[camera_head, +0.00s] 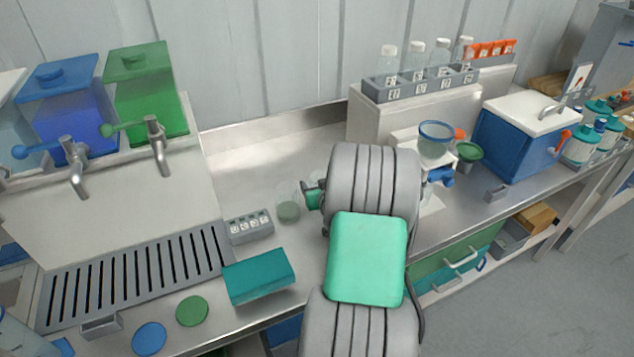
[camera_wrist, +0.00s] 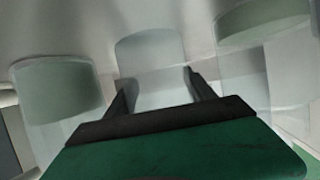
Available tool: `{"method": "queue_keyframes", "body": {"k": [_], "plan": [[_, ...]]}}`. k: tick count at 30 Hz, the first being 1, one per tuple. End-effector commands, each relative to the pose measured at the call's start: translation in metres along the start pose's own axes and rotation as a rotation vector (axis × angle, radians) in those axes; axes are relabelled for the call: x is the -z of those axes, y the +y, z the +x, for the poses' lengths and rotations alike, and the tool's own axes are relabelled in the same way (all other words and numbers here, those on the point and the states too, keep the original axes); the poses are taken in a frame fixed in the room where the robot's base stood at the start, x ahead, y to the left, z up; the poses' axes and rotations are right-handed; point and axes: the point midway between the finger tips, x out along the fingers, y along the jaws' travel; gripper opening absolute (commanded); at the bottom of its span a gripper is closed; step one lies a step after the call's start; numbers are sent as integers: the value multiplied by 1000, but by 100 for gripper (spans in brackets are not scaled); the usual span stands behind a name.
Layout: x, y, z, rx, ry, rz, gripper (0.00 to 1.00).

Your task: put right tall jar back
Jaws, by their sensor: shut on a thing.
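My gripper (camera_wrist: 159,79) is shut on a clear jar (camera_wrist: 150,52) in the wrist view, with one dark finger on each side of it. Another clear jar (camera_wrist: 57,90) with a green-grey end stands to its left, and a third (camera_wrist: 264,22) with a green-grey end to its right. In the head view a clear jar (camera_head: 288,211) with green in it stands on the steel counter, left of my wrist. My arm hides most of the gripper there, and the held jar is hard to make out.
A grey numbered block (camera_head: 250,226) and a teal box (camera_head: 259,276) are left of my arm. A raised shelf (camera_head: 372,122) holds a numbered rack with several bottles. A blue cooler (camera_head: 515,142) and a stand with a blue-rimmed funnel (camera_head: 436,142) are at right. Bare counter lies behind the jars.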

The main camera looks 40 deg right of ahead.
Motion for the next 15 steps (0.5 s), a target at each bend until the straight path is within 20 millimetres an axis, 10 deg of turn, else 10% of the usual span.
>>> {"method": "queue_keyframes", "body": {"k": [9,10,15], "plan": [[-3,0,2,0,2,-1,19],[-3,0,1,0,2,-1,64],[-2,0,1,0,2,-1,72]]}}
